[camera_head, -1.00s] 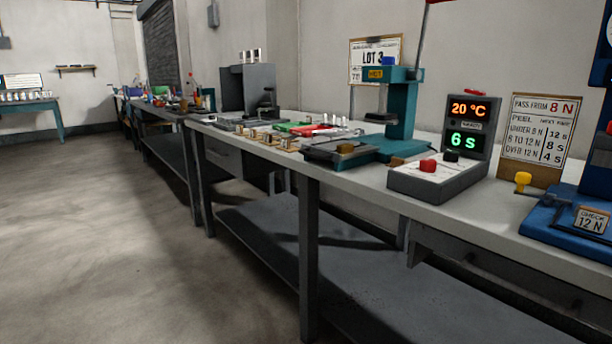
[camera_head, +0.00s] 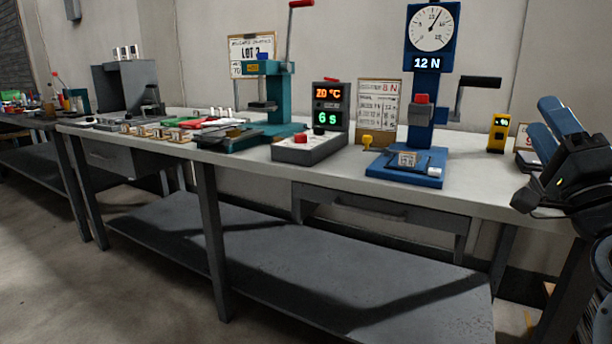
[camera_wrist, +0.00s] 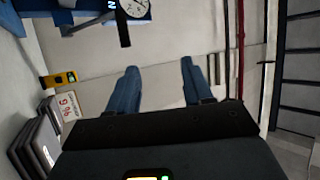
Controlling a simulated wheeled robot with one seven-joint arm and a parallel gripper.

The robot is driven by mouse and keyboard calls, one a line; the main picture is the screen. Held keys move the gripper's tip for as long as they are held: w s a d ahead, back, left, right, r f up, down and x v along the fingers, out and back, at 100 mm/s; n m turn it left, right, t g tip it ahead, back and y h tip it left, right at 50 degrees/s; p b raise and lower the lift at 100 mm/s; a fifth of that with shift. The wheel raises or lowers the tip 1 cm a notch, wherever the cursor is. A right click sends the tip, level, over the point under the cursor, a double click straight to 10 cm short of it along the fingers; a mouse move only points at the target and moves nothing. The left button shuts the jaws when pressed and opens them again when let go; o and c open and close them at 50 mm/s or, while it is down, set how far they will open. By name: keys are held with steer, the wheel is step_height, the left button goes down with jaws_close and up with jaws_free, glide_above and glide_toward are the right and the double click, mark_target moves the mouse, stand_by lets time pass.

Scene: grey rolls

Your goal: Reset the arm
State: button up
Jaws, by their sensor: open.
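My gripper (camera_head: 545,118) is at the right edge of the head view, above the right part of the workbench (camera_head: 470,197). Its blue fingers point up and to the left there. In the wrist view my gripper (camera_wrist: 158,92) shows two blue fingers spread apart with nothing between them. It is open and empty, with the pale wall beyond. Part of my arm is cut off by the right edge of the head view.
A blue gauge stand (camera_head: 424,110) reading 12 N stands left of my gripper, with a yellow device (camera_head: 498,136) between them. A control box (camera_head: 309,148) and teal press (camera_head: 286,95) stand farther left. Dark stacked items (camera_wrist: 33,145) show in the wrist view. Floor is clear at left.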

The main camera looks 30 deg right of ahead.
steer(key=a+f+n+g+y, duration=0.2)
steer(key=a+f+n+y, duration=0.1)
steer(key=a+f, duration=0.55)
steer(key=a+f+n+g+y, duration=0.1)
steer(key=a+f+n+y, duration=0.15)
steer(key=a+f, duration=0.65)
steer(key=s+a+f+n+g+y, duration=0.2)
steer(key=s+a+f+n+y, duration=0.4)
steer(key=s+a+f+n, duration=0.65)
steer(key=s+a+f+n+g+y, duration=0.1)
steer(key=s+a+f+n+y, duration=0.1)
steer(key=s+a, duration=0.35)
step_height(320, 180, up, 25)
steer(key=p, duration=2.4)
steer(key=shift+s+d+g+p, duration=0.3)
steer(key=shift+s+d+p, duration=0.05)
steer(key=shift+s+p, duration=0.1)
